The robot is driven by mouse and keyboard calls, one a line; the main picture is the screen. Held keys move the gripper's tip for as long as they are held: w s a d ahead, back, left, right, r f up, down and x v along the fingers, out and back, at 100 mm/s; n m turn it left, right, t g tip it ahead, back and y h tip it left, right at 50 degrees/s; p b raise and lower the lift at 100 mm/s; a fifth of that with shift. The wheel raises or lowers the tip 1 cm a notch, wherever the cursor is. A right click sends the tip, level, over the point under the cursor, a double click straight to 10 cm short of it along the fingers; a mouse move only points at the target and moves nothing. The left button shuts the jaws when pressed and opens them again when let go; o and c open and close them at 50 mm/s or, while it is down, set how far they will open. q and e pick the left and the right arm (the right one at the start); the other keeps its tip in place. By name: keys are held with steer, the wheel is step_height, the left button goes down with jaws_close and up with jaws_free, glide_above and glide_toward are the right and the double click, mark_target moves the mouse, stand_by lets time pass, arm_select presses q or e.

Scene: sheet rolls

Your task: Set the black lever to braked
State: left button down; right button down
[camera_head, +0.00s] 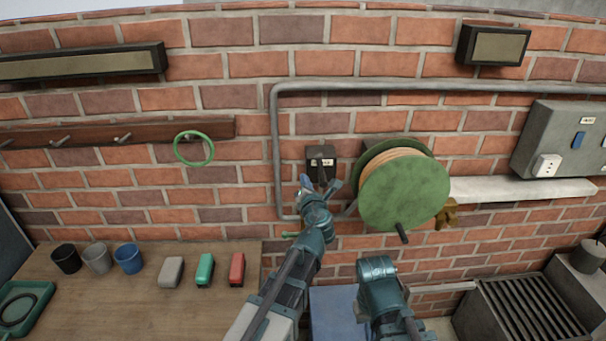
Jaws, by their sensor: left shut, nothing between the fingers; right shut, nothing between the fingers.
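A small black box (314,152) with a pale label is fixed to the brick wall, left of the green reel (402,192). A dark lever (321,167) seems to stand out from its front; its exact angle and the label's words are too small to read. My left gripper (318,184) is just below and in front of the box, shut and holding nothing. It hides the box's lower part, and I cannot tell whether it touches the lever. My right arm shows at the lower middle, below the reel, but its fingers are not visible.
The reel with its dark crank handle (402,234) stands out close right of my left gripper. A grey pipe (276,150) runs left of the box. A wooden bench (130,305) with cups and small blocks is lower left. A grey electrical box (560,135) hangs at right.

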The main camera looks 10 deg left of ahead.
arm_select(q)
steer(key=v, duration=0.4)
steer(key=shift+d+f, duration=0.1)
steer(key=shift+f, duration=0.05)
steer(key=s+f+n+g+b, duration=0.1)
steer(key=s+f+n+g, duration=0.35)
steer(key=f+n, duration=0.4)
steer(key=s+f+n+g+b, duration=0.1)
steer(key=s+f+n+g, duration=0.35)
steer(key=n, duration=0.65)
steer(key=s+d+f+n+g+h, duration=0.2)
steer(key=s+d+f+n+g, duration=0.1)
steer(key=s+n, duration=0.5)
steer(key=s+d+f+n+g+h, duration=0.2)
steer(key=s+d+f+n+g, duration=0.1)
steer(key=s+d+f+n, duration=0.3)
steer(key=shift+s+d+f+n+g+h+b, duration=0.2)
steer(key=shift+s+n+g+h+b, duration=0.25)
steer(key=shift+s+n, duration=1.2)
steer(key=shift+s+m, duration=0.55)
steer(key=shift+m, duration=0.05)
